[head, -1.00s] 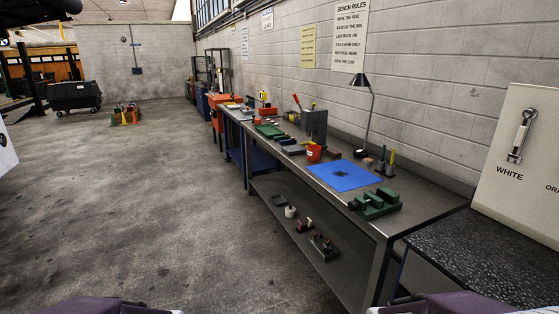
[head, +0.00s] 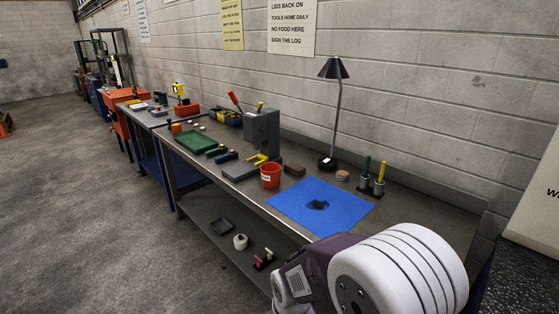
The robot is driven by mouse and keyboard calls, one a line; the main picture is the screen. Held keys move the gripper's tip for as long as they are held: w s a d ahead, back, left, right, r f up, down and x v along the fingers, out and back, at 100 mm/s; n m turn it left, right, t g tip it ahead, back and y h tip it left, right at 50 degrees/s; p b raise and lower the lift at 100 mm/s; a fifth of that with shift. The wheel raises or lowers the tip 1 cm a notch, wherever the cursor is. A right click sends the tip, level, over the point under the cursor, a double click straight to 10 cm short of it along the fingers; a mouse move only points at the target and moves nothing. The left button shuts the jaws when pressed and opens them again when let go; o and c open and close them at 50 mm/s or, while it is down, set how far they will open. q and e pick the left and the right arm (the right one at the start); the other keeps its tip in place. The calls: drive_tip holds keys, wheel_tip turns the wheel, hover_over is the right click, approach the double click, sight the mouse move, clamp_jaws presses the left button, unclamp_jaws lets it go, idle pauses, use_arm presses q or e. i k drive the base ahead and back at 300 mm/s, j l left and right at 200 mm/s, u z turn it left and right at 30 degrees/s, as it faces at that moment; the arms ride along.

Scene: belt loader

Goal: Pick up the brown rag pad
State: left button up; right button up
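A small dark brown block-like pad (head: 294,170), which looks like the brown rag pad, lies on the metal workbench (head: 274,218). It sits just behind and to the right of a red cup (head: 270,176), beyond the back left edge of a blue mat (head: 318,205). One of my arms, with purple and white links, covers the lower right of the head view and hides the near right part of the bench. Neither of my grippers shows.
A black lamp (head: 334,90) stands behind the mat, with a small round brown item (head: 342,176) nearby. Green and yellow upright tools (head: 372,182) stand to the right. A grey machine (head: 262,132) and green tray (head: 194,142) are further left. Floor (head: 90,220) left of the bench is clear.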

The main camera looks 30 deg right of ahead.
sight(297, 170)
drive_tip(key=i+z, duration=0.3)
drive_tip(key=z, duration=0.15)
drive_tip(key=i+j+z, duration=0.25)
drive_tip(key=z, duration=0.2)
drive_tip(key=i+j+z, duration=0.3)
drive_tip(key=z, duration=0.15)
drive_tip(key=i+j+z, duration=0.25)
drive_tip(key=z, duration=0.2)
drive_tip(key=j, duration=0.1)
